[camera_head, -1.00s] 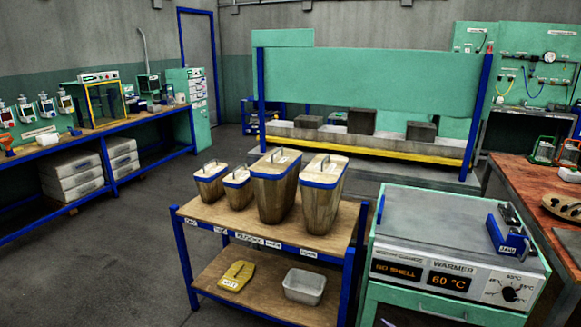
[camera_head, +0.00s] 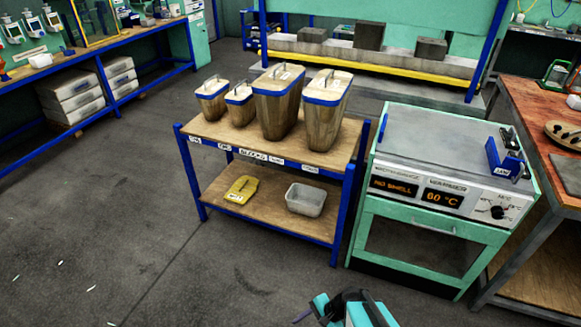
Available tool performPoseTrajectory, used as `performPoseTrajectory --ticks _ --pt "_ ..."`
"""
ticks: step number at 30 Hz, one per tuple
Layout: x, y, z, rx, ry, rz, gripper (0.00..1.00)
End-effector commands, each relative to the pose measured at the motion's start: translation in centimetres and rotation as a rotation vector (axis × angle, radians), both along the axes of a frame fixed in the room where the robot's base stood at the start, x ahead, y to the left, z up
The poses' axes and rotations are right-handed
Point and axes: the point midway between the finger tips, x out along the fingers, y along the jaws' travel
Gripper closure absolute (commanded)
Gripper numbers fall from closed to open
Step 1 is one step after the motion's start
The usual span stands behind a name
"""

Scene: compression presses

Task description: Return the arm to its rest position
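A teal and black part of my arm (camera_head: 352,309) shows at the bottom edge, right of the middle, in the head view. It is low over the floor in front of the warmer, and the rest of it is cut off by the picture edge. I cannot make out my gripper's fingertips, so whether it is open, shut or holding something is unclear.
A wooden two-shelf cart (camera_head: 225,139) holds several lidded bins, a yellow item (camera_head: 242,189) and a grey tray (camera_head: 305,199). A warmer (camera_head: 430,232) reading "NO SHELL" stands right of it, beside a bench (camera_head: 515,103).

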Motion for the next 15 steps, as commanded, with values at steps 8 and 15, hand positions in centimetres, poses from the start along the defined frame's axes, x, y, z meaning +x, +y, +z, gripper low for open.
performPoseTrajectory --ticks 8,15 --pt "-6.4 -3.3 -2.5 -0.158 0.026 0.416 0.49" --pt "-9.5 -8.5 -3.2 -0.268 0.057 0.743 0.49"
